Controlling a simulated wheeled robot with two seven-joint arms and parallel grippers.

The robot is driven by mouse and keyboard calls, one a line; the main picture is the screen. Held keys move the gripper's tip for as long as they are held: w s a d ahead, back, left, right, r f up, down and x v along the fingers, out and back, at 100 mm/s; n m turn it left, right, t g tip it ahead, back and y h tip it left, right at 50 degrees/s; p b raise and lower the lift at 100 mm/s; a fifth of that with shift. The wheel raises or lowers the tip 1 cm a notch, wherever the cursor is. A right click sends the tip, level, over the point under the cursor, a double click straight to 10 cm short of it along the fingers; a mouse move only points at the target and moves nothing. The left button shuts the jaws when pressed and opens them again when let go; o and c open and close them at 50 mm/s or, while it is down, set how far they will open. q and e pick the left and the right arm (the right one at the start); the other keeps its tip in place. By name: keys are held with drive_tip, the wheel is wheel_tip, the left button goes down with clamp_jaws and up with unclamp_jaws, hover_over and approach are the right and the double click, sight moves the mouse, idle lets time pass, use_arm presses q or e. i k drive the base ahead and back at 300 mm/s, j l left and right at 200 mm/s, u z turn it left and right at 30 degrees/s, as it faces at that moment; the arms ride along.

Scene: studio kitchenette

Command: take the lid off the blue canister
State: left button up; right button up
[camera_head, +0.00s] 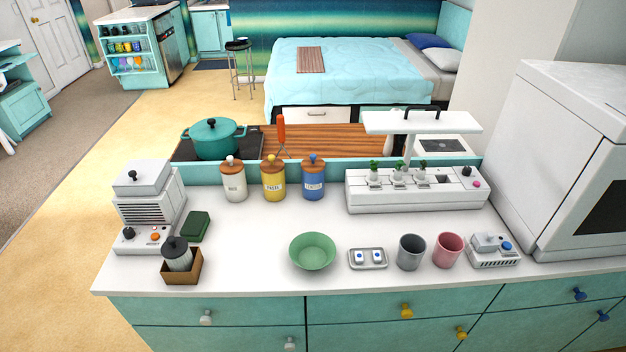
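The blue canister (312,187) stands upright at the back of the white counter, right of a yellow canister (273,184) and a white canister (234,184). Its brown wooden lid (313,166) sits on top and has a small blue knob (312,157). The yellow and white canisters have similar lids with knobs in their own colours. Neither of my grippers shows in the head view.
The counter (250,225) is clear in front of the canisters. A green bowl (312,251), small tray (368,258), grey cup (411,251) and pink cup (448,249) line its front. A white planter unit (415,190) stands right of the blue canister. A teal pot (214,139) is behind.

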sight(312, 163)
drive_tip(key=i+l+u, duration=0.1)
drive_tip(key=l+u, duration=0.45)
drive_tip(key=u, duration=0.25)
drive_tip(key=i+l+u, duration=0.1)
drive_tip(key=l+u, duration=0.3)
